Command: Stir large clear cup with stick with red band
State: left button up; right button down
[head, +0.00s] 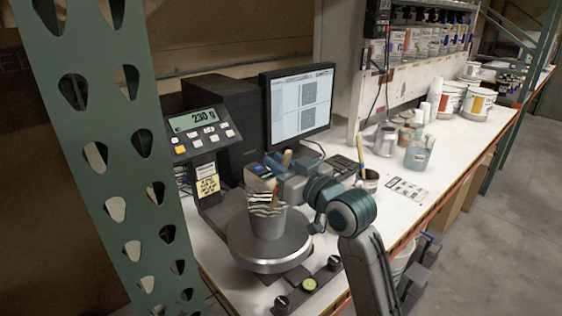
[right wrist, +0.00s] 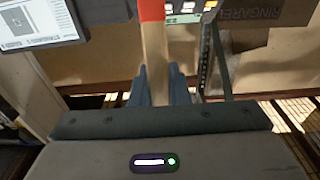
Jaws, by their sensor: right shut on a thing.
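The large clear cup (head: 268,222) stands upright on the round metal plate of the scale (head: 243,252). A jagged black-and-white pattern shows around its upper part. My right gripper (head: 266,172) is above the cup's mouth. It is shut on the wooden stick with the red band (right wrist: 154,50); the fingers (right wrist: 158,88) clasp the stick from both sides in the right wrist view. In the head view the stick's wooden top (head: 287,157) shows above the gripper, with a bit of red below. Its lower end is hidden, so I cannot tell how deep it reaches. My left gripper is not in view.
The scale display (head: 196,121) reads about 230 g. A monitor (head: 300,103) stands behind. Right of my arm are a small can with a brush (head: 368,181), a card (head: 407,189) and several containers. A green perforated upright (head: 110,200) blocks the left foreground.

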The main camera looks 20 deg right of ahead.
jog(key=shift+w+a+f+b, duration=0.1)
jog(key=shift+w+f+b, duration=0.15)
jog(key=shift+f, duration=0.35)
jog(key=shift+w+a+f+b, duration=0.1)
jog(key=shift+f+b, duration=0.3)
jog(key=shift+f, duration=0.15)
jog(key=shift+w+f+b, duration=0.2)
jog(key=shift+f+b, duration=0.1)
jog(key=shift+f, duration=0.3)
jog(key=shift+d, duration=0.1)
